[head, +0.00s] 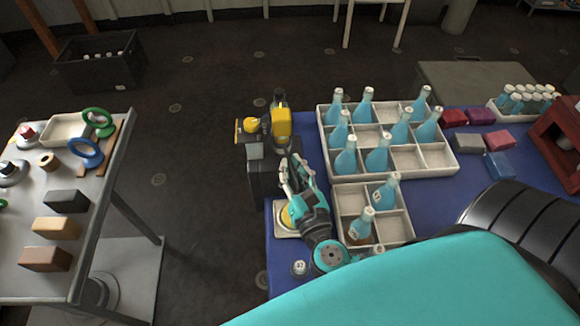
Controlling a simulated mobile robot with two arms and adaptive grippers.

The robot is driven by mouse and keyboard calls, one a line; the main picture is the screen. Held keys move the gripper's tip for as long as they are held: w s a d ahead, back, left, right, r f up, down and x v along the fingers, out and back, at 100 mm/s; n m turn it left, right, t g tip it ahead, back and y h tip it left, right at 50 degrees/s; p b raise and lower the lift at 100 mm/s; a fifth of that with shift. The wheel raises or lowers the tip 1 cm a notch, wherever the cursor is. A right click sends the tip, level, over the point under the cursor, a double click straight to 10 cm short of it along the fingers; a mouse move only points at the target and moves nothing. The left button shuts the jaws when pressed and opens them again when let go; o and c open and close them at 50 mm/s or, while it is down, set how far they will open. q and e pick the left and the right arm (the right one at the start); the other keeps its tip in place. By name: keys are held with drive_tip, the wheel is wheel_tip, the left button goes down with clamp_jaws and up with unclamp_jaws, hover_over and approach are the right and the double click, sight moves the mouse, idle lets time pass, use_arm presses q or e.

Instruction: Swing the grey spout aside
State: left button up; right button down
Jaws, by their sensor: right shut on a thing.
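A dark dispenser-like machine (262,178) with yellow and black parts on top stands at the left edge of the blue table. My right gripper (291,166) reaches up to the machine's right front side. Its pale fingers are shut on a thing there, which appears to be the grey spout. The fingers and hand hide most of the spout, so its exact angle cannot be told. Below the hand, a pale square tray (279,232) holds something yellow, partly covered by my wrist. My left gripper is not in view.
A large divided crate (437,155) with several blue bottles stands right of the machine. A smaller crate (397,231) with bottles is close beside my right arm. A grey table (20,225) with rings and blocks is at left, with open floor between.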

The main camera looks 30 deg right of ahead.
drive_tip(key=shift+d+n+y, duration=0.4)
drive_tip(key=shift+n+y, duration=0.1)
drive_tip(key=shift+y, duration=0.3)
drive_tip(key=c, duration=1.4)
unclamp_jaws()
drive_tip(key=shift+s, duration=0.1)
drive_tip(key=s, duration=0.4)
drive_tip(key=s+a, duration=0.1)
drive_tip(key=s, duration=0.6)
drive_tip(key=shift+s+a, duration=0.3)
drive_tip(key=shift+s, duration=0.1)
